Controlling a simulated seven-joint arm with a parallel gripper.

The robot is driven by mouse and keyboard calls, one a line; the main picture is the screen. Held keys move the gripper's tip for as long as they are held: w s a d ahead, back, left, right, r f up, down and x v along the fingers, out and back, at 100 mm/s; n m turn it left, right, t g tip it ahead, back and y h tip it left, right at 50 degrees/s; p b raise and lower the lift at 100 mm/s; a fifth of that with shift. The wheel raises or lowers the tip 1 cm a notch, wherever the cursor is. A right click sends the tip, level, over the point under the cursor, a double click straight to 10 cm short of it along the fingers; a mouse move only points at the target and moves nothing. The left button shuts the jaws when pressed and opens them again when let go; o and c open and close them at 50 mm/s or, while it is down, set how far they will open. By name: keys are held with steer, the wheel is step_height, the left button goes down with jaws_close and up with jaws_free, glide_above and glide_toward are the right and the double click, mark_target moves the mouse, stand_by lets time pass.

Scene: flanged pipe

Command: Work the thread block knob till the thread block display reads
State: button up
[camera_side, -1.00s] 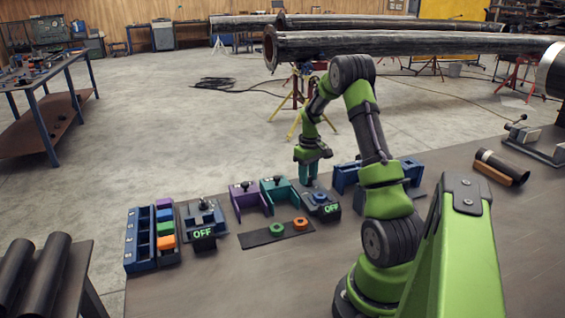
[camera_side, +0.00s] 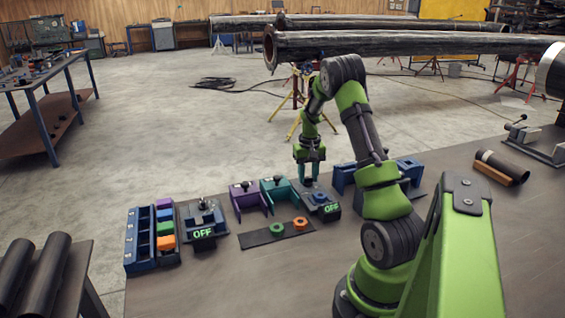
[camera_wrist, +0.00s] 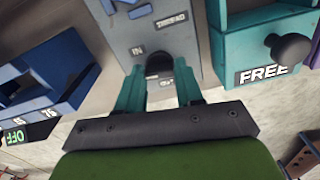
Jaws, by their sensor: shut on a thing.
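The thread block (camera_side: 324,201) is a grey and blue unit on the bench in the side view, and its display (camera_side: 332,210) reads OFF in green. In the wrist view the grey thread block (camera_wrist: 152,30) carries the label THREAD and smaller markings, one reading IN. Its black knob (camera_wrist: 158,66) sits between my teal fingertips. My gripper (camera_side: 310,181) points down at the block's far end and is shut on the knob; the fingers also show in the wrist view (camera_wrist: 160,84). The knob is mostly hidden in the side view.
A teal bin (camera_wrist: 265,38) with a black knob and a FREE label stands beside the block. A blue fixture (camera_wrist: 45,75) with an OFF display is on the other side. A dark strip (camera_side: 262,235) holds green and orange rings. Another unit's display (camera_side: 203,234) reads OFF.

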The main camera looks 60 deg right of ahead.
steer(key=shift+m, duration=0.6)
steer(key=o, duration=1)
steer(key=shift+o, duration=0.2)
steer(key=shift+r, duration=0.1)
step_height(320, 180, up, 17)
